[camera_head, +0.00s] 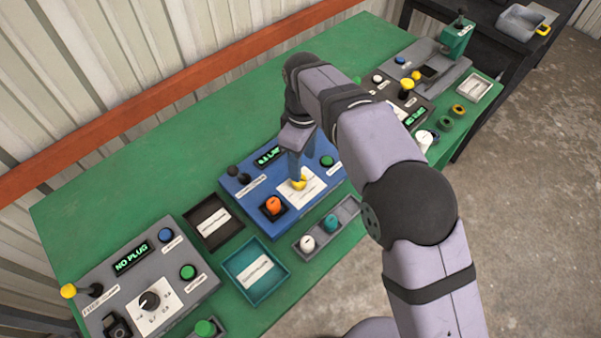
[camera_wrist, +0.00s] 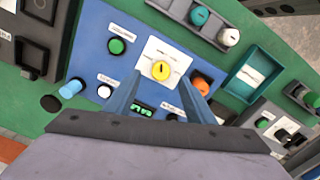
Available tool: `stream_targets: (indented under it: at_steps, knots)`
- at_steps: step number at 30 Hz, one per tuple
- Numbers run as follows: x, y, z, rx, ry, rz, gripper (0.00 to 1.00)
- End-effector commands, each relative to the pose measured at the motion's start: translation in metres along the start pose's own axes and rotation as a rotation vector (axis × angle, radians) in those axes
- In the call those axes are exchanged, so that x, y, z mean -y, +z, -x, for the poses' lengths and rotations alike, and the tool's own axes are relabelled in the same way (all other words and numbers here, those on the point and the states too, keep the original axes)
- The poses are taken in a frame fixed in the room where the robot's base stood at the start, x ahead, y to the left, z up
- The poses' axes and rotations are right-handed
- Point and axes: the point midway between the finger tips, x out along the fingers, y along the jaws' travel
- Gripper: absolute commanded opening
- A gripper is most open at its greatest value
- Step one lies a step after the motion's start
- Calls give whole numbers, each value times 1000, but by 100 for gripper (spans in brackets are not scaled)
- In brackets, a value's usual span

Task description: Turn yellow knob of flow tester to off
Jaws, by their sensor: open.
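The flow tester seems to be the blue box (camera_head: 237,193) at the middle of the bench; its name label is too small to read. In the wrist view the two blue fingers (camera_wrist: 160,80) stand on either side of the knob, with gaps visible. I cannot tell whether the fingertips are level with the knob.
An orange knob (camera_head: 273,205) and a green button (camera_head: 327,160) are close by on the blue box. A grey tester (camera_head: 120,290) reading "NO PLUG" stands left. A teal tray (camera_head: 232,268) and a grey tray (camera_head: 322,241) lie in front. The bench behind is clear.

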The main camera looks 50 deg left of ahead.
Motion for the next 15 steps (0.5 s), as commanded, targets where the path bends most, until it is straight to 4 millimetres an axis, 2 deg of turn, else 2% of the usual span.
stream_targets:
  at_steps: [3,8,15]
  knots:
    - [4,-7,0,0,0,24,49]
    - [4,-7,-3,0,0,24,49]
    - [4,-6,-25,2,-2,22,49]
